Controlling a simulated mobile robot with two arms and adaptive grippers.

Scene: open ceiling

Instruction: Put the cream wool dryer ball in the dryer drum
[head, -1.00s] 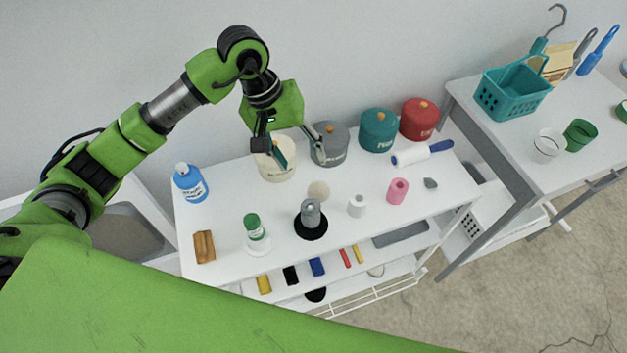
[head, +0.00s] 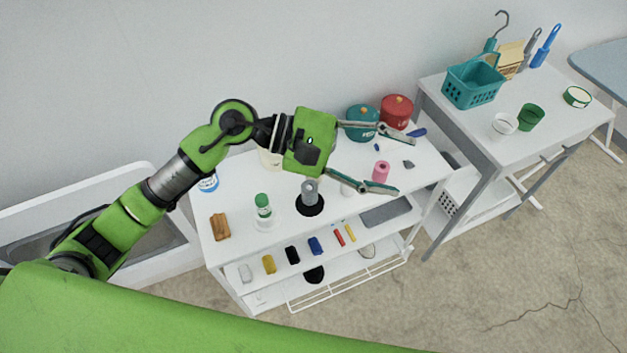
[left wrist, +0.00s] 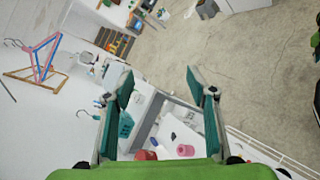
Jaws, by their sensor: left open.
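My left gripper (head: 408,168) is open and empty, its fingers spread wide and pointing right above the right part of the white table (head: 240,240). The left wrist view also shows its parted fingers (left wrist: 160,88) with nothing between them. The cream wool dryer ball is not visible now; a small cream ball seen earlier on the middle of the table lies where my gripper's body now blocks the view. No dryer drum can be made out. My right gripper is not in view.
A green-capped bottle (head: 263,208), a dark grey bottle (head: 309,192), a pink roll (head: 381,171), and teal (head: 362,122) and red (head: 397,112) canisters stand on the table. A second table with a teal basket (head: 473,83) stands to the right. Open floor (head: 520,250) lies in front.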

